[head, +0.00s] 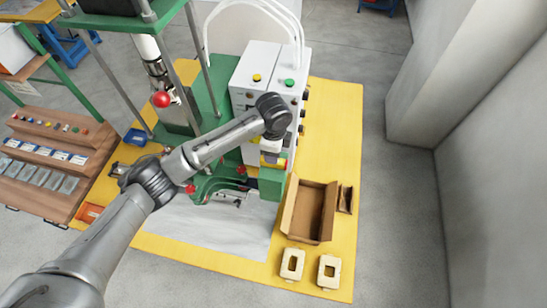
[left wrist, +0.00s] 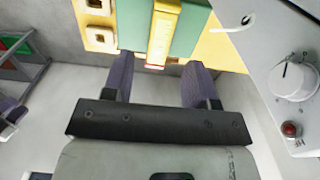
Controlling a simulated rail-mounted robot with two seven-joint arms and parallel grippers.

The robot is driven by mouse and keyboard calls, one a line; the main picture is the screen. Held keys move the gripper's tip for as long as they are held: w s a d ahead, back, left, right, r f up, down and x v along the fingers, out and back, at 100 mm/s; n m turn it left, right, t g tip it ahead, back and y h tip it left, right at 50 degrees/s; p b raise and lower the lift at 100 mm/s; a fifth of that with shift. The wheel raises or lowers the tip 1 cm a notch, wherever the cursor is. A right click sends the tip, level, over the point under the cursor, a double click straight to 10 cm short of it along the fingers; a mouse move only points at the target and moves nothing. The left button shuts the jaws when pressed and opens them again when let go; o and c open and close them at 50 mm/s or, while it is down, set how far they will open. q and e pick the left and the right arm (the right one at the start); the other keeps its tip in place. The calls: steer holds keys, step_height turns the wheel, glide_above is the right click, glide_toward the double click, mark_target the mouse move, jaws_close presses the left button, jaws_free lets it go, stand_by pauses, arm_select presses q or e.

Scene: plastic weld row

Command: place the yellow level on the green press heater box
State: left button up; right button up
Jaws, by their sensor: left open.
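The yellow level (left wrist: 162,35) lies on a green block (left wrist: 186,40) in the left wrist view, with its near end close to my fingertips. My left gripper (left wrist: 160,62) is open, one finger to either side of the level's line, and not visibly touching it. In the head view my left gripper (head: 273,150) is over the green block (head: 271,184), at the front of the white boxes; my wrist partly hides it and the level. The white heater boxes (head: 255,75) stand beside the green press (head: 208,95). I cannot tell which one the task names.
An open cardboard box (head: 312,210) stands right of the green block, with two cream frame-shaped parts (head: 328,270) in front. Hoses rise from the white boxes. A white panel with a knob (left wrist: 293,80) is close on the gripper's right.

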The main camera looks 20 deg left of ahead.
arm_select(q)
step_height(320, 180, up, 6)
steer(key=shift+r+b, duration=0.15)
steer(key=shift+b, duration=0.2)
steer(key=n+h, duration=0.2)
glide_above(278, 181)
steer(key=s+d, duration=0.1)
steer(key=s, duration=0.2)
step_height(278, 181, down, 9)
steer(key=s+f+n+t+h, duration=0.1)
steer(key=s+f+n+t, duration=0.15)
steer(key=s+f, duration=0.45)
steer(key=s+a+n+y, duration=0.1)
steer(key=s+a+n, duration=0.2)
steer(key=s, duration=0.3)
steer(key=s+a+n+y, duration=0.1)
steer(key=s+a+n, duration=0.2)
steer(key=s, duration=0.4)
steer(key=s+a+n+t, duration=0.1)
steer(key=s+a+n, duration=0.2)
steer(key=s, duration=0.4)
steer(key=shift+s+a+f+n+y, duration=0.2)
steer(key=shift+a+f+n+y, duration=0.1)
steer(key=shift+f+n+y, duration=0.1)
